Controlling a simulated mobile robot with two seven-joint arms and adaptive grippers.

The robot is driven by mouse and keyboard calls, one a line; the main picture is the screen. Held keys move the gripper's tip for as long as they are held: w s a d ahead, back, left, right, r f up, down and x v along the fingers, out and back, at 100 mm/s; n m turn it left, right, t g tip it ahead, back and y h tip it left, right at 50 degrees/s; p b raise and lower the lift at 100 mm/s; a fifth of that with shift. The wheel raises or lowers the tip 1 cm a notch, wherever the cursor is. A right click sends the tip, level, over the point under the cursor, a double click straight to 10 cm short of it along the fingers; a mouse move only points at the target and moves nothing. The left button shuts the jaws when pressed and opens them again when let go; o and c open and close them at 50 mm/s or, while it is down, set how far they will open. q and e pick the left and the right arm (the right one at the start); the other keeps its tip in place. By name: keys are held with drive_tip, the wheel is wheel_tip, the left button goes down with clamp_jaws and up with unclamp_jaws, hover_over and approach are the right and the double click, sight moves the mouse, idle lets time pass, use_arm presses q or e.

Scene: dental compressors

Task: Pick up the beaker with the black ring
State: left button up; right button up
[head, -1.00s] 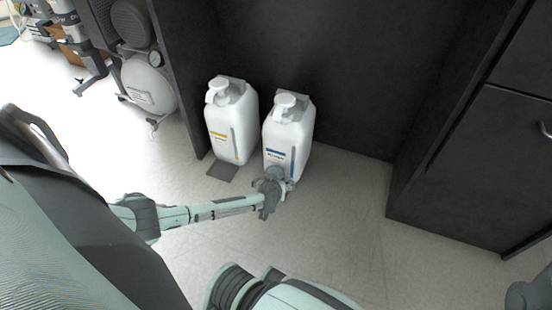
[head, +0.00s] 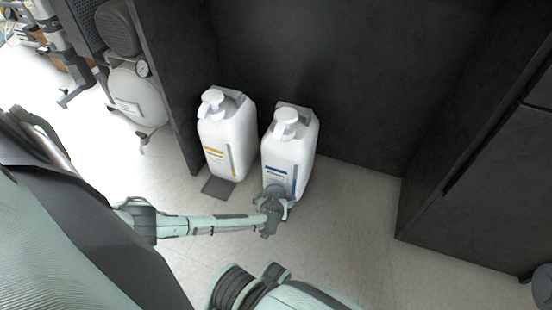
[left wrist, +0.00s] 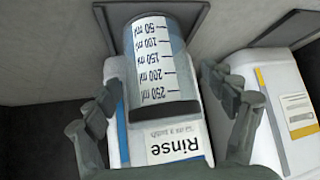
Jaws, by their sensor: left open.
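A clear beaker (left wrist: 155,60) with a white scale and a black ring (left wrist: 165,111) shows in the left wrist view, in front of a white bottle labelled Rinse (left wrist: 175,145). My left gripper (left wrist: 170,98) is open, with its fingers on both sides of the beaker and visible gaps to it. In the head view my left gripper (head: 272,214) is in front of the blue-labelled bottle (head: 290,150), low down; the beaker is hard to make out there, partly hidden by the gripper. I do not see my right gripper.
A second white bottle with a yellow label (head: 226,135) stands to the left, with a dark flat plate (head: 218,188) at its foot. Dark cabinet walls (head: 340,80) enclose the back and sides. A compressor (head: 135,95) stands at upper left. The floor (head: 340,220) to the right is clear.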

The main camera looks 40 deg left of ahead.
use_arm(q)
drive_tip(key=shift+f, duration=0.15)
drive_tip(key=shift+c, duration=0.9)
drive_tip(key=c, duration=1.1)
